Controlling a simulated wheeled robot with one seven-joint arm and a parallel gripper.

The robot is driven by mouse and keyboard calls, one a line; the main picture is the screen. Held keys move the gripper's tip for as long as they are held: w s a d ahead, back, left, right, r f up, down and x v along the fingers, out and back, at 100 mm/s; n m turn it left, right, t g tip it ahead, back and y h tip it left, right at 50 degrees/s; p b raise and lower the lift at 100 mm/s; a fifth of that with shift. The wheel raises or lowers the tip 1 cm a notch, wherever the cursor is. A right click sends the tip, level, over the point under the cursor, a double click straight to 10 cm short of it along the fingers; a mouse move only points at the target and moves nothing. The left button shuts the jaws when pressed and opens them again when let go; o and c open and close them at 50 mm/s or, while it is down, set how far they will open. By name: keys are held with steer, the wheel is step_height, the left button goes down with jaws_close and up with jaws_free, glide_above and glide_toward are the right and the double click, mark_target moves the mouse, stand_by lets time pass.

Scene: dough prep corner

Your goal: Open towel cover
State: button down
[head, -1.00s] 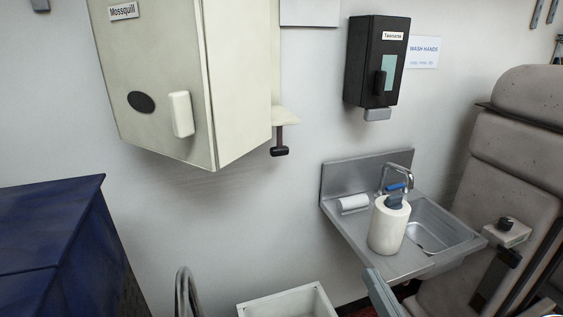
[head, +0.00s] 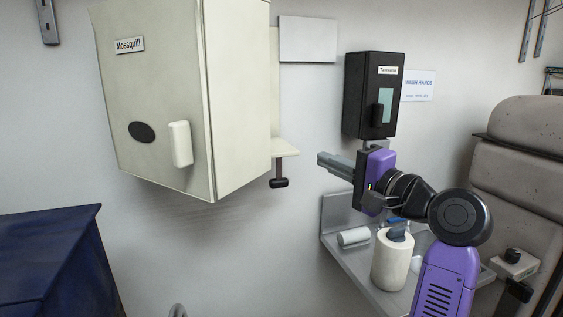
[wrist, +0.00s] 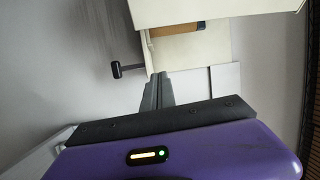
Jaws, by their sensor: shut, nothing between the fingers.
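A cream wall cabinet (head: 160,85) labelled "Mossquill" hangs at upper left, with a pale upright handle (head: 180,143) and a dark oval on its front. No label reads "towel", so which cover is meant is unclear. My gripper (head: 322,162) is shut and empty, pointing left, right of the cream cabinet and apart from it. Its fingers (wrist: 158,88) also show in the wrist view.
A cream ledge (head: 284,147) with a black knob (head: 279,183) juts beside the cabinet. A steel sink counter (head: 350,262) holds a white bottle (head: 390,262) and a white roll (head: 353,237) below my arm.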

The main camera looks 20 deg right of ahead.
mark_target(245, 173)
steer(key=w+a+g+y+p, duration=0.1)
steer(key=w+a+p, duration=0.2)
steer(key=w+a, duration=0.3)
steer(key=shift+w+a+f, duration=0.25)
steer(key=shift+a+f, duration=0.1)
steer(key=shift+a, duration=0.6)
steer(key=s+a+p, duration=0.1)
steer(key=s+a, duration=0.1)
steer(key=a, duration=0.1)
steer(key=s+a+m+h+p, duration=0.1)
steer(key=a, duration=0.2)
steer(key=s+a+h+p, duration=0.1)
steer(key=s+a, duration=0.1)
steer(key=a, duration=0.1)
steer(key=shift+s+m+t, duration=0.3)
steer(key=shift+s+t, duration=0.05)
steer(key=shift+t, duration=0.05)
steer(key=shift+d, duration=0.2)
steer(key=shift+w, duration=0.1)
